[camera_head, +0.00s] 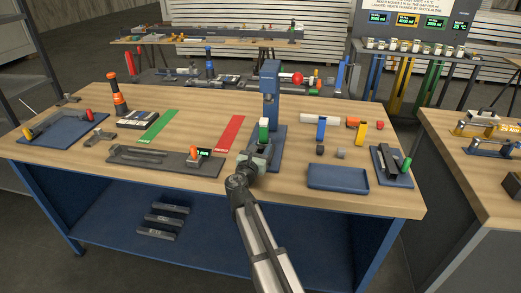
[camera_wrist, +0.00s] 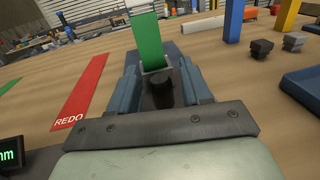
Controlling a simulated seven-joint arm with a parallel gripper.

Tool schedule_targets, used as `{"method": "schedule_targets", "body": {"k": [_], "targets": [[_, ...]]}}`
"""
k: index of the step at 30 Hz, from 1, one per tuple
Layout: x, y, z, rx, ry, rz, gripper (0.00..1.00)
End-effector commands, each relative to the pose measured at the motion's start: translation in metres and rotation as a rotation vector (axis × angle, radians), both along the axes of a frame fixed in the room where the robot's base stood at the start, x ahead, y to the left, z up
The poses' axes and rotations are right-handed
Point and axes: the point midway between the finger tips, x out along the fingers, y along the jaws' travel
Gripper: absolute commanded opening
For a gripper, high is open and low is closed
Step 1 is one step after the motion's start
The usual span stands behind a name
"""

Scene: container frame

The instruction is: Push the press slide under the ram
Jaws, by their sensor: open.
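The blue press (camera_head: 270,82) stands upright at the middle of the bench, its ram overhead and its base (camera_head: 279,143) running toward me. On the base a slide (camera_wrist: 157,74) carries an upright green piece, with a dark round knob (camera_wrist: 161,95) on its near side. The green piece (camera_wrist: 146,40) also shows in the head view (camera_head: 264,127), in front of the press column. My gripper (camera_head: 260,154) is low at the near end of the base. In the wrist view its open fingers (camera_wrist: 161,80) lie either side of the knob; contact cannot be told.
Left are a red REDO strip (camera_head: 230,133), a green strip (camera_head: 158,127) and a dark fixture with a display (camera_head: 150,162). Right are a blue tray (camera_head: 338,178), small grey blocks, and blue and yellow posts. Bare wood lies between them.

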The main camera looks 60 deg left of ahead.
Motion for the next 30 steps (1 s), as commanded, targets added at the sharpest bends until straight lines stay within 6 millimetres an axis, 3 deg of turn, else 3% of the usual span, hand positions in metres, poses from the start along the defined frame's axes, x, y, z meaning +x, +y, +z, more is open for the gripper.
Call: {"method": "schedule_targets", "body": {"k": [2,17,30], "targets": [[0.0000,-0.0001,0.0000,0.000,0.000,0.000,0.48],[-0.0001,-0.0002,-0.0001,0.000,0.000,0.000,0.00],[0.0025,0.0030,-0.0002,0.000,0.000,-0.001,0.00]]}}
